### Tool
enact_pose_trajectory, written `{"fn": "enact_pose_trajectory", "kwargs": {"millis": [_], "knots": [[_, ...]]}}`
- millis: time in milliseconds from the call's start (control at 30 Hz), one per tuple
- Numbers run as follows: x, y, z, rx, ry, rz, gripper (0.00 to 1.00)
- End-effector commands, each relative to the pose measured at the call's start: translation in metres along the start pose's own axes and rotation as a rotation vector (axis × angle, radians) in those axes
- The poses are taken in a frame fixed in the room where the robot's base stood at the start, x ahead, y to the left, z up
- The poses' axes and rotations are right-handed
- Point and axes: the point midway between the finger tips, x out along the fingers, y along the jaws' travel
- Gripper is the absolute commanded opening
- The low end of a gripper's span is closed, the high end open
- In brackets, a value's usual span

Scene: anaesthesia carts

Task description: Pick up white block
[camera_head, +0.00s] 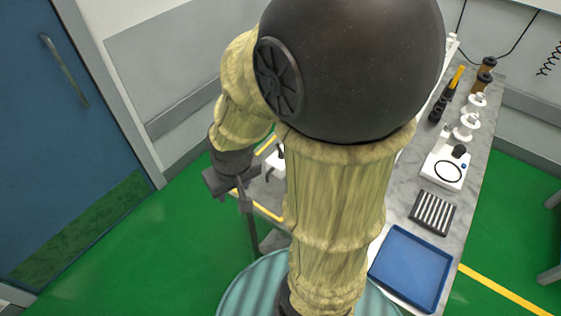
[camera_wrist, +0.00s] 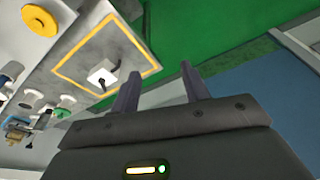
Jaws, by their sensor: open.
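The white block (camera_wrist: 101,76) shows in the wrist view, left of my fingers, inside a yellow outlined square on the grey table top. Dark thin parts stand out on it. In the head view only a small piece of the white block (camera_head: 276,160) shows, and my arm hides the rest. My gripper (camera_head: 240,196) is at the left edge of the table in the head view, open and empty, apart from the block. In the wrist view the two fingers of my gripper (camera_wrist: 162,82) are spread, with green floor and wall behind them.
The table (camera_head: 408,190) holds a blue tray (camera_head: 412,268), a striped dark rack (camera_head: 433,214), a white device (camera_head: 446,170) and several bottles or stands towards the back right. A yellow round thing (camera_wrist: 39,20) shows in the wrist view. Green floor (camera_head: 130,250) is clear at left.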

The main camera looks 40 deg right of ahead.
Motion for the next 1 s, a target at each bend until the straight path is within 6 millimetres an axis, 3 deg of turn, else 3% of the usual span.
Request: {"fn": "enact_pose_trajectory", "kwargs": {"millis": [33,233,433,633,800,1000], "knots": [[0.001,-0.001,-0.001,0.004,0.002,-0.002,0.56],[0.022,-0.012,-0.021,0.096,0.045,-0.035,0.94],[0.068,-0.024,-0.065,0.322,0.154,-0.046,0.94],[0.119,-0.015,-0.098,0.562,0.284,0.046,0.94],[0.158,0.008,-0.110,0.736,0.408,0.201,0.94],[0.190,0.043,-0.104,0.883,0.576,0.453,0.94]]}}
